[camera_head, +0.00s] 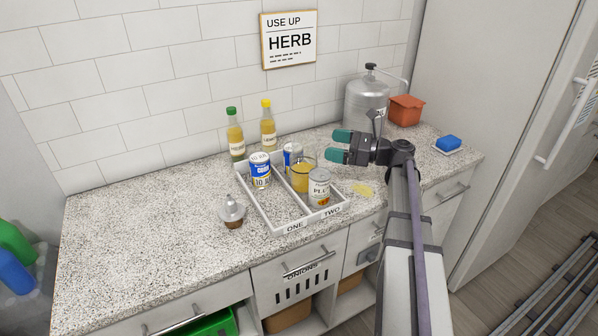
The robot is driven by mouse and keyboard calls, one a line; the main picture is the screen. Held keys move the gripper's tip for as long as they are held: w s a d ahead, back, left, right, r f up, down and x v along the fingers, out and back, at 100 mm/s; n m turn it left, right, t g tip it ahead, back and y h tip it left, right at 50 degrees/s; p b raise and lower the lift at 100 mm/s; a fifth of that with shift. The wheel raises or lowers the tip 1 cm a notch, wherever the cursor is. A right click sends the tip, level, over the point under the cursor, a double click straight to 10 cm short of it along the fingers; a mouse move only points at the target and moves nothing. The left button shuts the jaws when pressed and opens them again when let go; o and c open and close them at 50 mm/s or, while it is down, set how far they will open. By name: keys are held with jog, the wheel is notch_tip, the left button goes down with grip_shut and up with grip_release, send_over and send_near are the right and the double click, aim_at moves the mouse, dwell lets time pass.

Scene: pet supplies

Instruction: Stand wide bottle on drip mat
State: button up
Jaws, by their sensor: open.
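Two bottles of pale yellow liquid stand upright at the back of the counter: a green-capped bottle (236,137) and a yellow-capped bottle (268,131). The green-capped one looks slightly wider, but I cannot tell for sure which is the wide bottle. A small flat yellow piece (362,188) lies right of the divided tray; I cannot tell whether it is the drip mat. My gripper (339,146), with teal fingertips, is open and empty. It is above the counter, right of the bottles and pointing left towards them.
A white divided tray (288,228), marked ONE and TWO, holds several cans and a glass of yellow liquid. A metal-topped shaker (231,213) stands left of it. A steel canister (362,101), orange tub (405,109) and blue sponge (449,142) are at right. The left counter is clear.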

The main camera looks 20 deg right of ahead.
aim_at(293, 139)
jog(key=x, duration=0.9)
jog(key=shift+a+f, duration=0.2)
grip_shut()
dwell(0.5)
